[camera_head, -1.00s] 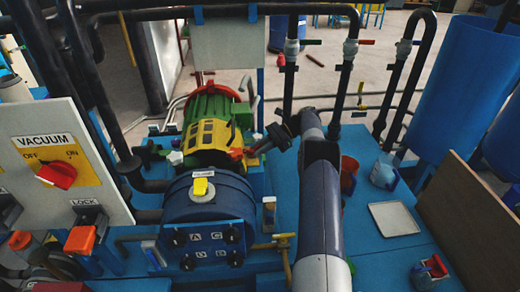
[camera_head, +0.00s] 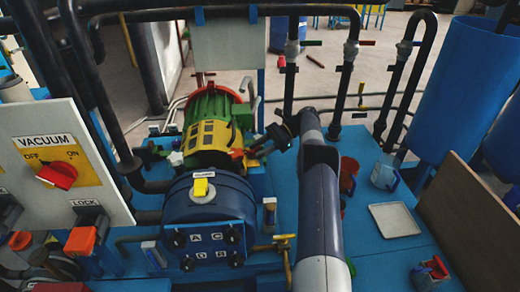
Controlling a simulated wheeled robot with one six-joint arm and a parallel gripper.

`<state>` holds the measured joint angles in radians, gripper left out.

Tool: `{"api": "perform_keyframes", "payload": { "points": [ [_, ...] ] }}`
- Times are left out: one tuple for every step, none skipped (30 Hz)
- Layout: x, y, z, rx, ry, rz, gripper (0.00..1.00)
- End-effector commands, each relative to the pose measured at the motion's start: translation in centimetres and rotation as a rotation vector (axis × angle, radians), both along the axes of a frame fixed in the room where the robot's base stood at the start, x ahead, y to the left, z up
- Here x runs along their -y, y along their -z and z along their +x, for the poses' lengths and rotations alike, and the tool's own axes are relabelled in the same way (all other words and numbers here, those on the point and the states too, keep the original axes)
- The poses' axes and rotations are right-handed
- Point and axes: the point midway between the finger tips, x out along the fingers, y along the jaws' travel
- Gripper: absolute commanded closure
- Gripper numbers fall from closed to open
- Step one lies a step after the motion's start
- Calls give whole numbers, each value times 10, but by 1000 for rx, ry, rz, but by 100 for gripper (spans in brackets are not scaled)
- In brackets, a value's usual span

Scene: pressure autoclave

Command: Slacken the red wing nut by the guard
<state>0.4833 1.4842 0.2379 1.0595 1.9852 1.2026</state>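The yellow slotted guard (camera_head: 208,134) sits over the green motor (camera_head: 212,103) behind the blue drum. A small red part (camera_head: 237,154), which looks like the red wing nut, shows at the guard's lower right corner. My gripper (camera_head: 254,151) reaches in from the right with its fingertips close to this red part. I cannot tell whether the fingers touch or enclose it. The fingers are dark and small here, so their opening is unclear. My arm comes up from the bottom and hides part of the blue bench behind it.
The blue drum (camera_head: 207,201) with several black knobs stands in front of the guard. The VACUUM panel (camera_head: 60,150) with a red switch is at left. Black pipes rise behind. A blue mug (camera_head: 385,177), a pale tray (camera_head: 394,219) and a brown board (camera_head: 468,216) are at right.

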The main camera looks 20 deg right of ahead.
Motion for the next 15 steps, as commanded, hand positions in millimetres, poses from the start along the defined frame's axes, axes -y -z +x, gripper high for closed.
{"api": "perform_keyframes", "payload": {
  "points": [
    [0, 0, 0, 0, 0, 0, 60],
    [0, 0, 0, 0, 0, 0, 60],
    [0, 0, 0, 0, 0, 0, 60],
    [0, 0, 0, 0, 1, 0, 60],
    [0, 0, 0, 0, 1, 0, 60],
    [0, -1, 0, 0, 1, -1, 60],
    [0, -1, 0, 0, 1, -1, 60],
    [0, -2, 0, 0, 1, -1, 60],
    [0, -4, 0, 1, 1, -1, 60],
    [0, -6, 0, 1, 1, -1, 60],
    [0, -9, 0, 1, 1, -1, 60],
    [0, -13, 0, 2, 0, -2, 60],
    [0, -17, 0, 2, 0, -2, 60],
    [0, -21, 0, 3, 1, -2, 60],
    [0, -27, 0, 3, 1, -2, 60]
  ]
}}
